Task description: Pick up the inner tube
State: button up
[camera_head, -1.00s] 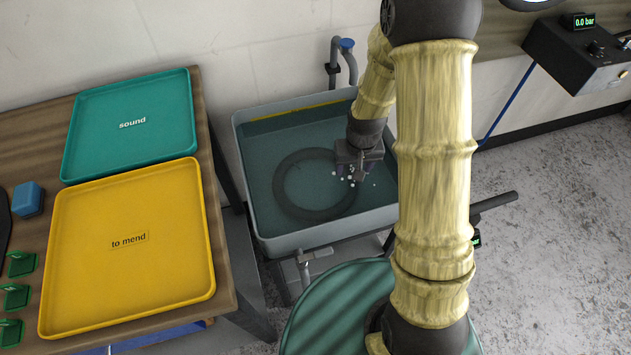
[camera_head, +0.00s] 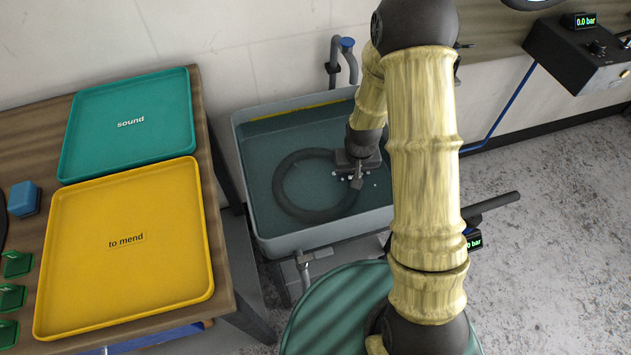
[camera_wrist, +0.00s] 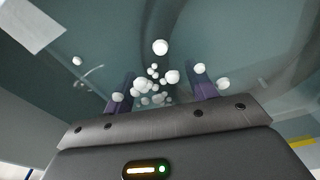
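The inner tube (camera_head: 283,191) is a dark ring lying in the water of the grey tank (camera_head: 243,165). My gripper (camera_head: 357,183) is in the tank at the right side of the ring, pointing down. In the wrist view its two purple fingers (camera_wrist: 162,88) stand apart, with white bubbles between and around them. A dark curved band, seemingly the inner tube (camera_wrist: 292,62), shows to the right of the fingers. I cannot see the tube gripped between them; the gripper body hides part of the ring in the head view.
A green tray marked "sound" (camera_head: 130,155) and a yellow tray marked "to mend" (camera_head: 125,285) lie on the wooden bench at left. A tap (camera_head: 346,62) stands behind the tank. A black gauge box (camera_head: 580,55) reads 0.0 bar at upper right.

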jog(key=c, duration=1)
jog(key=shift+r, duration=0.1)
notch_tip(320, 180, up, 10)
jog(key=shift+f+p, duration=0.1)
jog(key=shift+p, duration=0.75)
grip_shut()
